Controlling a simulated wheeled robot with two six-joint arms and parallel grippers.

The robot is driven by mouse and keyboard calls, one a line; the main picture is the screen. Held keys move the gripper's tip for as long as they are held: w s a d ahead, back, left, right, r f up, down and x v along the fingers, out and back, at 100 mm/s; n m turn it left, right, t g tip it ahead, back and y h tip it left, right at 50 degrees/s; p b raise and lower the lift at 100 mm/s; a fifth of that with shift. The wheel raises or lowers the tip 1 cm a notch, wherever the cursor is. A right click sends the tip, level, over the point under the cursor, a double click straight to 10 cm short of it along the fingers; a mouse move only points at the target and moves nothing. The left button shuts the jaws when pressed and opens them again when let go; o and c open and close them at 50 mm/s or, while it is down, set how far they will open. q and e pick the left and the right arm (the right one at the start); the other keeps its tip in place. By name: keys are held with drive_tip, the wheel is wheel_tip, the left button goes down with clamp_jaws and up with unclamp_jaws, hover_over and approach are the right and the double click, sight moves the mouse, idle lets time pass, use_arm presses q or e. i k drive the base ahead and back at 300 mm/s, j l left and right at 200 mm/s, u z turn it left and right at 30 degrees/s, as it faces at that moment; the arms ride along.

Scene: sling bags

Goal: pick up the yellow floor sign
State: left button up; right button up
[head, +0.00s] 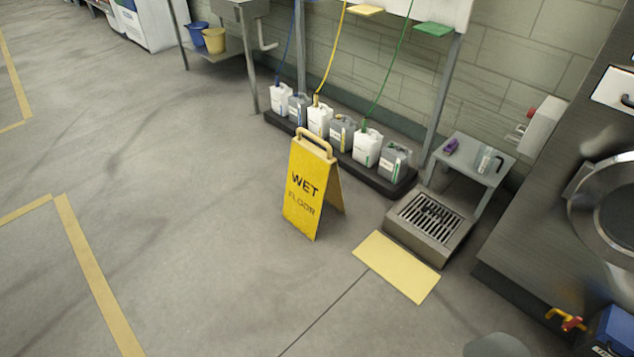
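The yellow floor sign (305,190) stands upright on the grey floor near the middle of the head view. It is an A-frame with a handle loop at its top and the words WET FLOOR on its front panel. Its second panel shows behind, to the right. Nothing holds it. Neither of my grippers is in view.
Several jugs (367,147) stand on a dark low platform (378,183) behind the sign. A floor drain box (429,222), a small grey table (478,160) and a yellow floor patch (397,266) lie to the right. Open floor (180,220) spreads left and in front.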

sight(313, 176)
drive_tip(key=i+l, duration=0.2)
drive_tip(key=i, duration=0.3)
drive_tip(key=i+l+u, duration=0.15)
drive_tip(key=i, duration=0.35)
drive_tip(key=i+l, duration=0.3)
drive_tip(key=i, duration=0.2)
